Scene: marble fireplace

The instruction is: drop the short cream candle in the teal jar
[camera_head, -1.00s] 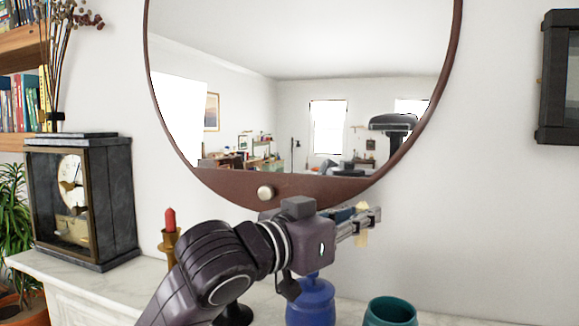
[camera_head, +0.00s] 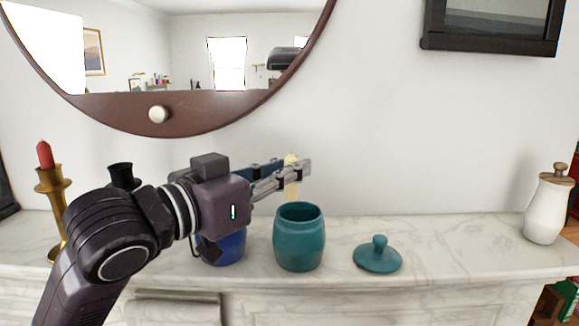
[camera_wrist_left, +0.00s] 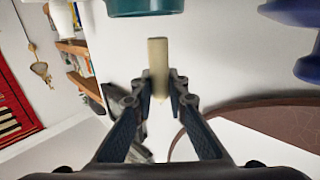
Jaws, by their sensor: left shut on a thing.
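The short cream candle (camera_head: 291,188) is held in my left gripper (camera_head: 290,170), above and behind the rim of the teal jar in the head view. In the left wrist view the candle (camera_wrist_left: 158,68) stands between the two fingertips (camera_wrist_left: 159,88). The teal jar (camera_head: 299,245) stands upright and uncovered on the marble mantel; its rim also shows at the top of the left wrist view (camera_wrist_left: 145,7). The teal lid (camera_head: 378,257) lies on the mantel right of the jar. My right gripper is not in view.
A blue jar (camera_head: 228,250) stands left of the teal jar, partly hidden by my left arm. A brass candlestick (camera_head: 55,195) with a red candle (camera_head: 44,155) is at the left. A white canister (camera_head: 548,210) stands far right. Mantel between lid and canister is clear.

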